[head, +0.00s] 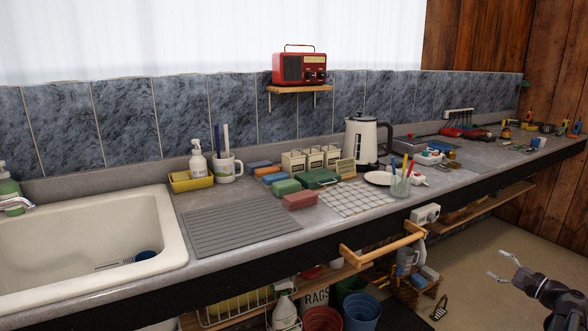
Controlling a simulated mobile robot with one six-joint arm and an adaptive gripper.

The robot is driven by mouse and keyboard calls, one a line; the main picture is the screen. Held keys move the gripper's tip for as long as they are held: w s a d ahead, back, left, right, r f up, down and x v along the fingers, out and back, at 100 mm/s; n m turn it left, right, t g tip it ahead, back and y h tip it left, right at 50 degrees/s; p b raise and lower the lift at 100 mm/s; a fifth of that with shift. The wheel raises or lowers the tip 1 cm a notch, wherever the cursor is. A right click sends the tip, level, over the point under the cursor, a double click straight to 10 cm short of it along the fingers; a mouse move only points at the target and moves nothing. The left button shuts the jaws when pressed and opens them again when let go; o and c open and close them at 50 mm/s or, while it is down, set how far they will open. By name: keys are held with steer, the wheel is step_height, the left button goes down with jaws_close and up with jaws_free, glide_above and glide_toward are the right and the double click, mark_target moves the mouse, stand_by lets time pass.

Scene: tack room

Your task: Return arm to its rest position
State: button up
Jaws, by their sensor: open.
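My gripper (500,265) is at the lower right of the head view. It is open, with its two fingers spread apart and nothing between them. It is in front of the counter, over the bare floor, and touches nothing that I can see. Part of my arm shows behind it at the right edge, and the rest is out of the picture.
The long counter (345,237) carries a white sink (80,220), a grey draining mat (240,228), a kettle (362,142), colored blocks and cups. A wooden rail (385,247) juts from its front. Buckets (322,318) stand below. The floor (480,250) at right is mostly clear.

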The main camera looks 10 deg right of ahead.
steer(key=w+a+f+n+g, duration=0.2)
steer(key=a+f+n+g, duration=0.15)
steer(key=a, duration=0.55)
steer(key=w+a+f+n+g+y, duration=0.1)
steer(key=a+f+n+g, duration=0.2)
steer(key=a, duration=0.7)
steer(key=w+a+f+n+g, duration=0.25)
steer(key=a+f, duration=0.25)
steer(key=a, duration=0.4)
steer(key=s+a+f+n+g+h, duration=0.4)
steer(key=s+a+n, duration=0.15)
steer(key=a, duration=0.45)
steer(key=s+a+f+n+g+h, duration=0.35)
steer(key=s+a+n, duration=0.2)
steer(key=a, duration=0.45)
step_height(320, 180, up, 23)
steer(key=p, duration=2.2)
steer(key=shift+m, duration=0.3)
steer(key=shift+w+f, duration=0.1)
